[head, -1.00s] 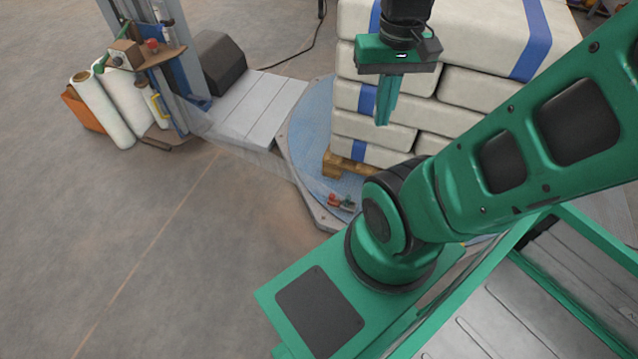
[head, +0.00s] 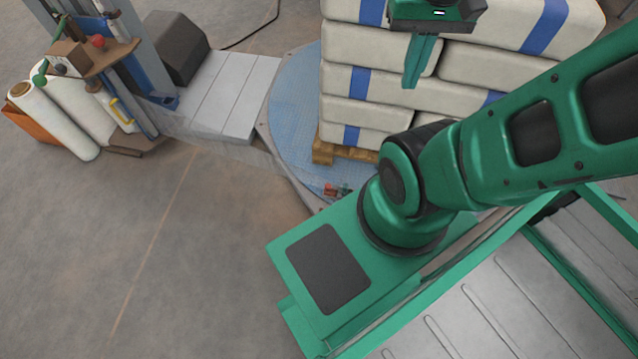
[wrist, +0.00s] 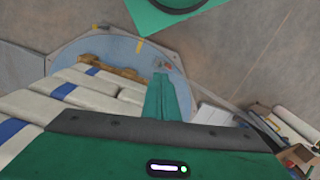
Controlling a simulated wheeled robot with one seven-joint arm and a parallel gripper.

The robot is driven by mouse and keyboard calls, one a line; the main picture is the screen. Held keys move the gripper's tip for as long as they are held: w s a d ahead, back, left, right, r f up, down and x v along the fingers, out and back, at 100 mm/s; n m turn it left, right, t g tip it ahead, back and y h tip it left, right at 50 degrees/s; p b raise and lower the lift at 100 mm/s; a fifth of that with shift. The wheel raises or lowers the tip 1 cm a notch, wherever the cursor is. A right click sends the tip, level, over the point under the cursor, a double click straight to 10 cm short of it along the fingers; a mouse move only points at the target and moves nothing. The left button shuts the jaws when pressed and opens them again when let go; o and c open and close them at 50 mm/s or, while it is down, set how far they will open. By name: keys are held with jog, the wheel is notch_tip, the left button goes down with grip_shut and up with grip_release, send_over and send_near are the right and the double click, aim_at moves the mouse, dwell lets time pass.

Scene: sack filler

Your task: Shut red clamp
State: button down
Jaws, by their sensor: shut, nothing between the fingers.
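A small red clamp (head: 330,190) sits at the near edge of the round blue turntable (head: 295,115), with a small green part beside it. My base partly covers that spot in the head view. In the wrist view a small reddish item (wrist: 166,65) shows near the turntable's rim, too small to make out. Whether the clamp is open or shut cannot be told. My gripper (head: 411,84) is shut and empty, pointing down in front of the stacked sacks, well apart from the clamp. Its closed fingers also show in the wrist view (wrist: 160,90).
White sacks with blue bands (head: 385,85) are stacked on a wooden pallet (head: 325,150) on the turntable. At left stand a post with a shelf (head: 105,55) carrying a red knob, white film rolls (head: 55,120) and a grey ramp (head: 225,95). The floor at lower left is clear.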

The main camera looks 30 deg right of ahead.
jog(key=w+d+f+n+h, duration=0.1)
jog(key=w+d+f+n, duration=0.15)
jog(key=w, duration=0.65)
jog(key=w+d+f+n, duration=0.2)
jog(key=w+f, duration=0.2)
jog(key=w, duration=0.5)
jog(key=w+a+f+n+g+h, duration=0.1)
jog(key=w+f+n, duration=0.3)
jog(key=w+f, duration=1.05)
jog(key=w+a+f+n, duration=0.2)
jog(key=f, duration=0.9)
jog(key=w+a+f+n, duration=0.2)
jog(key=a+f, duration=0.1)
jog(key=f, duration=0.9)
jog(key=s+a+f+n, duration=0.1)
jog(key=s+a+f, duration=0.1)
jog(key=f, duration=0.6)
jog(key=s+a+f+n, duration=0.2)
jog(key=s+f, duration=0.1)
jog(key=f, duration=0.6)
jog(key=s+a+f+n, duration=0.1)
jog(key=s+a+f, duration=0.1)
jog(key=f, duration=0.7)
jog(key=shift+s, duration=0.2)
jog(key=shift+f+n, duration=0.15)
jog(key=shift+n, duration=0.1)
